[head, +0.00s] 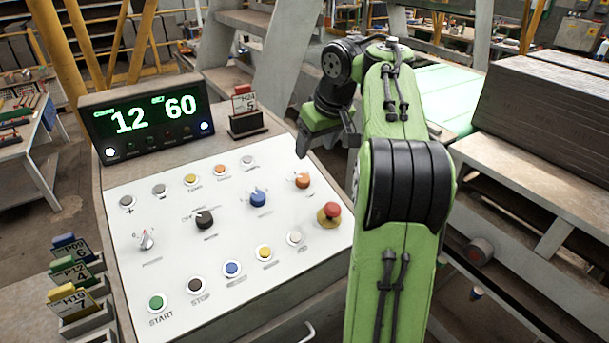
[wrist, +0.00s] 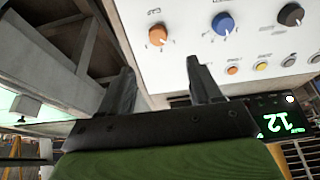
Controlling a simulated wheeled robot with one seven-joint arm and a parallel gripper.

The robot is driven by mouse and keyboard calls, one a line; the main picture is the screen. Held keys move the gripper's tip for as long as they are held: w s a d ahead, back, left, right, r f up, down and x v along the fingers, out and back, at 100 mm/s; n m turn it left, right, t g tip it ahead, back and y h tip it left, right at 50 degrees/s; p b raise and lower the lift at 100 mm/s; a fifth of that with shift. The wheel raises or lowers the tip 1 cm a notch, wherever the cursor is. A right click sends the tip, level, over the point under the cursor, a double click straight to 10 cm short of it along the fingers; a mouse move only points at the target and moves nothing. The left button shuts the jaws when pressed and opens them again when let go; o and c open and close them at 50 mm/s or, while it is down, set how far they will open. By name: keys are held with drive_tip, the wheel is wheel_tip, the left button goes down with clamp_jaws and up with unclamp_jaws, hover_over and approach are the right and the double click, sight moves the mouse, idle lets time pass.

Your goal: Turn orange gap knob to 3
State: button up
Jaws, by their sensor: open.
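The orange knob (head: 303,180) sits at the upper right of the white control panel, above the red mushroom button. A small scale is printed around it, but its setting is too small to read. It also shows in the wrist view (wrist: 157,36), ahead of my fingers and between them from side to side. My gripper (head: 316,146) is beyond the panel's upper right corner, apart from the knob. In the wrist view my gripper (wrist: 160,80) has two dark fingers spread apart with nothing between them.
The blue knob (head: 258,197) and black knob (head: 204,219) stand left of the orange one. The red mushroom button (head: 330,213) is close below it. A display (head: 150,120) reads 12 and 60. A card holder (head: 245,112) stands behind the panel.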

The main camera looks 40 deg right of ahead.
sight(303, 177)
drive_tip(key=b+x, duration=0.5)
drive_tip(key=x, duration=0.7)
drive_tip(key=shift+w+d+f+b, duration=0.1)
drive_tip(key=shift+w+f+b, duration=0.05)
drive_tip(key=shift+f+b, duration=0.25)
drive_tip(key=shift+w+d+f, duration=0.1)
drive_tip(key=shift+w+f, duration=0.1)
drive_tip(key=shift+w, duration=0.05)
drive_tip(key=shift+s+r, duration=0.1)
drive_tip(key=c, duration=1)
